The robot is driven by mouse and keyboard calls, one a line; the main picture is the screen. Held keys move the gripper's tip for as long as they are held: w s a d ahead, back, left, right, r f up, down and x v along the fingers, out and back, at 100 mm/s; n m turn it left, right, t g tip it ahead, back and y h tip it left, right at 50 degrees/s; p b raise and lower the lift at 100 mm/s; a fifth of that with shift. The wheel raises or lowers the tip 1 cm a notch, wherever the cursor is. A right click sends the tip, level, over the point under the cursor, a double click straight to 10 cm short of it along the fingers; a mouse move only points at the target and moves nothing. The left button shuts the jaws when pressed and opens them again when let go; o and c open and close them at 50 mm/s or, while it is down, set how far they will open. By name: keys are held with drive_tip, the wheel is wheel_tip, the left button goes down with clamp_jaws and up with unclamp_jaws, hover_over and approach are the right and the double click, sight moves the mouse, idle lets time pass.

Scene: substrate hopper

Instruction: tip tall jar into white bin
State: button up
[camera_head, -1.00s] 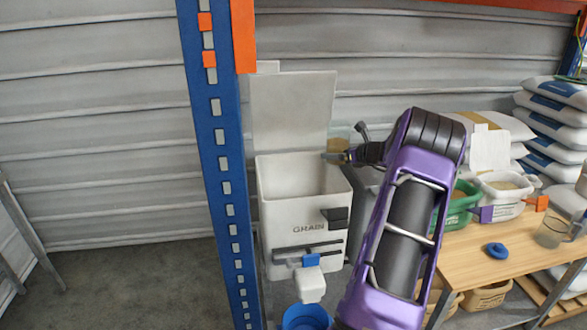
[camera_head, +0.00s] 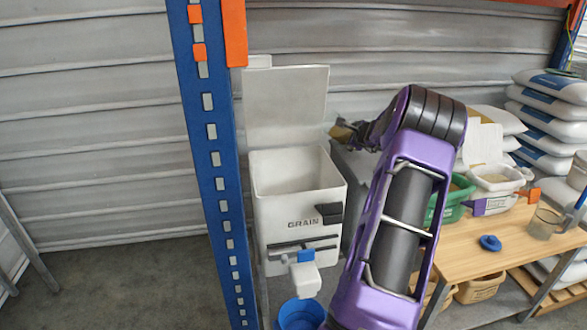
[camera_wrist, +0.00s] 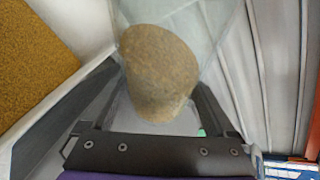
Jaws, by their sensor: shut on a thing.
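The white bin (camera_head: 298,205), labelled GRAIN, stands with its lid (camera_head: 287,95) up and its top open. My gripper (camera_head: 357,134) is shut on the tall jar (camera_head: 341,131), beside and above the bin's back right edge. The jar is small and partly hidden by my gripper in the head view. In the wrist view the clear jar (camera_wrist: 207,30) sits between the fingers with brown grain (camera_wrist: 160,72) inside. The jar looks tilted, but I cannot tell how far. No falling grain shows.
A blue bucket (camera_head: 303,314) stands under the bin's spout. A blue upright post (camera_head: 212,150) stands close left of the bin. On the right, a wooden table (camera_head: 470,252) holds a green tub (camera_head: 457,198), a white tub (camera_head: 498,180) and a clear jug (camera_head: 544,222).

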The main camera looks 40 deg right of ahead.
drive_tip(key=shift+d+n, duration=0.15)
drive_tip(key=shift+n, duration=0.15)
drive_tip(key=shift+f+h+b, duration=0.2)
drive_tip(key=shift+h+b, duration=0.2)
drive_tip(key=shift+b, duration=0.3)
drive_tip(key=n+b, duration=0.1)
drive_tip(key=b, duration=0.3)
drive_tip(key=n+h+b, duration=0.1)
drive_tip(key=b, duration=0.4)
drive_tip(key=shift+s+d+f+b, duration=0.1)
drive_tip(key=shift+d+b, duration=0.1)
drive_tip(key=shift+b, duration=0.1)
drive_tip(key=shift+r+h, duration=0.25)
drive_tip(key=shift+h, duration=0.05)
drive_tip(key=shift+a+f+n+h, duration=0.2)
drive_tip(key=shift+n+h, duration=0.4)
drive_tip(key=shift+n, duration=0.4)
drive_tip(key=shift+w+a+r+n+h, duration=0.3)
drive_tip(key=shift+n+h, duration=0.2)
drive_tip(key=shift+n, duration=0.3)
drive_tip(key=shift+w+a+r+n+h, duration=0.1)
drive_tip(key=shift+a+r+n+h, duration=0.3)
drive_tip(key=shift+r+n, duration=0.25)
drive_tip(key=shift+a+r+n+h, duration=0.25)
drive_tip(key=shift+r+n+h, duration=0.3)
drive_tip(key=shift+n, duration=0.1)
